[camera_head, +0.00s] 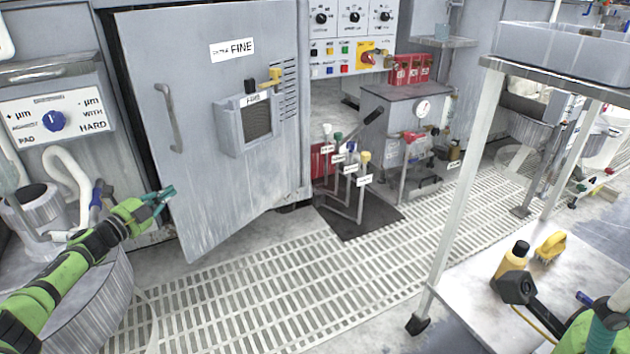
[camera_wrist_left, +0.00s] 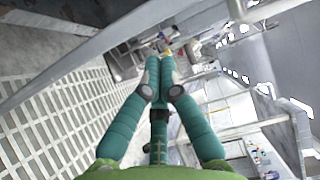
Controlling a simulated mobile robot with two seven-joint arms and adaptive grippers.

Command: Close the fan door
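The grey door labelled FINE (camera_head: 215,120) stands ajar in the head view. Its left edge is swung out from the dark opening, and its handle (camera_head: 170,118) is on that side. My left gripper (camera_head: 165,195) is just left of the door's lower left edge, below the handle. Whether it touches the door is unclear. In the left wrist view its teal fingers (camera_wrist_left: 160,75) come together at the tips, with nothing seen between them. Part of my right arm, with a bit of its gripper (camera_head: 600,318), shows at the lower right; its fingertips are not clear.
A slatted floor grating (camera_head: 270,285) lies before the door. Small valves with coloured caps (camera_head: 345,165) stand right of it. A panel with a blue knob (camera_head: 53,121) is at left.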

